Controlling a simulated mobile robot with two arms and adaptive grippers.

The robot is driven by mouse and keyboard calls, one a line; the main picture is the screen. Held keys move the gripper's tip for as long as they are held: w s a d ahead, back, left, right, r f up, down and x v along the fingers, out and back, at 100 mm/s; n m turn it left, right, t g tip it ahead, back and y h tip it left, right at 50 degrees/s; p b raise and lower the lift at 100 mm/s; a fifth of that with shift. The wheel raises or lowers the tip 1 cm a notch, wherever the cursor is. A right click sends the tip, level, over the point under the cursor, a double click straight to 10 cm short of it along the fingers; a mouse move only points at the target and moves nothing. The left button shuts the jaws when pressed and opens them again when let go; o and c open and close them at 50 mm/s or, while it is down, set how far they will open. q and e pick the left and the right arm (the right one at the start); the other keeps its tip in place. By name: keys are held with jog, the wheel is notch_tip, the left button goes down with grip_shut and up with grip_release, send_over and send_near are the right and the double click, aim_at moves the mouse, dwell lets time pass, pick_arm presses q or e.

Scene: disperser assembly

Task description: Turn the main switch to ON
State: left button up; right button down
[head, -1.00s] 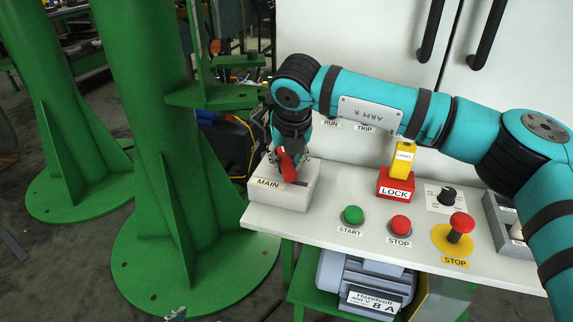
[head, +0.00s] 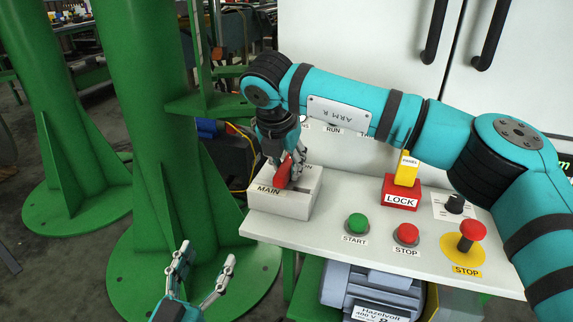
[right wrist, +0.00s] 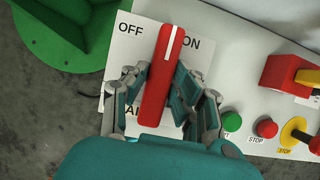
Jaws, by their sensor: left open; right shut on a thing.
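The main switch is a white box (head: 295,203) labelled MAIN at the table's left end, with a red handle (head: 283,172) on top. In the right wrist view the red handle (right wrist: 161,75) stands nearly upright, leaning slightly right. The white line at its tip lies between the OFF and ON marks, nearer ON. My right gripper (right wrist: 160,92) has its fingers on both sides of the handle and is shut on it. In the head view, the right gripper (head: 284,160) partly hides the handle. My left gripper (head: 205,262) is open and empty at the bottom, left of the table.
A green START button (head: 357,223), a red STOP button (head: 406,233) and a red mushroom STOP (head: 470,233) sit on the white table (head: 330,237). A red LOCK block (head: 401,193) with a yellow tag stands behind. A green column (head: 150,150) stands left of the table.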

jog(key=shift+r, duration=0.1)
jog(key=c, duration=1.1)
grip_release()
jog(key=v, duration=1.2)
jog(key=shift+w, duration=0.1)
